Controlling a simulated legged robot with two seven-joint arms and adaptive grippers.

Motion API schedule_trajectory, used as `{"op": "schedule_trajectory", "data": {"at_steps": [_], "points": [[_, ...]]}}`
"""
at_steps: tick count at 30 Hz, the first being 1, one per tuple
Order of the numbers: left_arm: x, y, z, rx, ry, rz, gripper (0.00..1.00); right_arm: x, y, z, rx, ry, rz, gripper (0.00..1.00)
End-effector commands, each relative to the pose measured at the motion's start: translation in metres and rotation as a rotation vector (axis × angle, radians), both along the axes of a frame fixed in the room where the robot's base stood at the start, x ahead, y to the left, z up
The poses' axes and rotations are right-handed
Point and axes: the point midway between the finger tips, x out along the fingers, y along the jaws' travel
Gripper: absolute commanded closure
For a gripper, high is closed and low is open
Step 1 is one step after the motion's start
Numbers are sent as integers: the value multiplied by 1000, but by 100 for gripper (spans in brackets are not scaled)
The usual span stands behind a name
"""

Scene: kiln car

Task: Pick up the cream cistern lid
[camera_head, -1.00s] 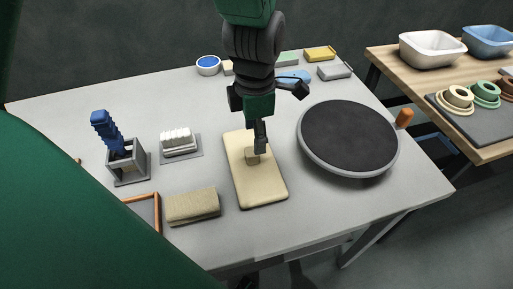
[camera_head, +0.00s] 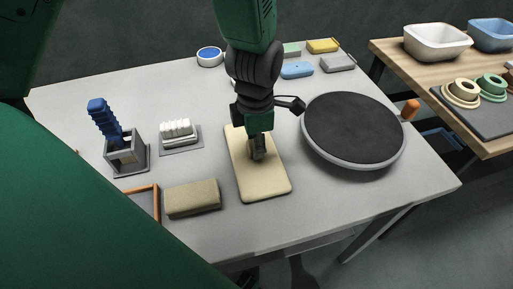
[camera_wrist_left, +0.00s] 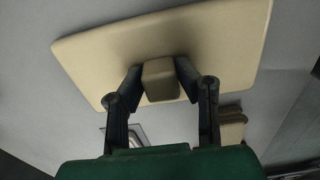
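The cream cistern lid (camera_head: 264,184) is a flat rounded slab with a small block-shaped knob, lying on the grey table in the head view. It also shows in the left wrist view (camera_wrist_left: 225,40), with its knob (camera_wrist_left: 161,82) between the fingers. My left gripper (camera_head: 257,150) reaches down over the lid's middle and hides most of the knob in the head view. In the left wrist view my left gripper (camera_wrist_left: 160,80) has a finger against each side of the knob, with no clear gap. I see no gap under the lid. My right gripper is out of view.
A dark round turntable (camera_head: 353,132) stands close right of the lid. A beige block (camera_head: 193,199) lies left of it, with a white ribbed piece (camera_head: 178,130) and a blue-handled brush in a holder (camera_head: 127,157) beyond. Small coloured blocks (camera_head: 297,70) line the back.

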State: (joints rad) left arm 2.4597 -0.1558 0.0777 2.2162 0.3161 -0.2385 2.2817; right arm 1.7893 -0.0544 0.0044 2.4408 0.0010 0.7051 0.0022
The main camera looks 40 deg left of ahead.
Motion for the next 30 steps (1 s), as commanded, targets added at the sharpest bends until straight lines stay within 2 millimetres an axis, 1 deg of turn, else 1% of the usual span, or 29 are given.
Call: {"op": "schedule_trajectory", "data": {"at_steps": [8, 11, 14, 21, 24, 27, 30], "points": [[0, 1, -1, 3, 2, 1, 100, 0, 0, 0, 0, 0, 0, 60], [0, 1, 3, 4, 2, 1, 100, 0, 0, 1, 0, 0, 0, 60], [0, 0, 14, 5, 0, 2, 100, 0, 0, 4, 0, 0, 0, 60], [0, 0, 61, 4, -5, 0, 100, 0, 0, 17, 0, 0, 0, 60], [1, 0, 77, 5, -5, 1, 100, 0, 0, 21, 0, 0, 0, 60], [1, 0, 90, 5, -4, 1, 100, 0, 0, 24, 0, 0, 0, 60], [1, 0, 97, 4, -1, 0, 100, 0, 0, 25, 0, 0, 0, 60]]}}
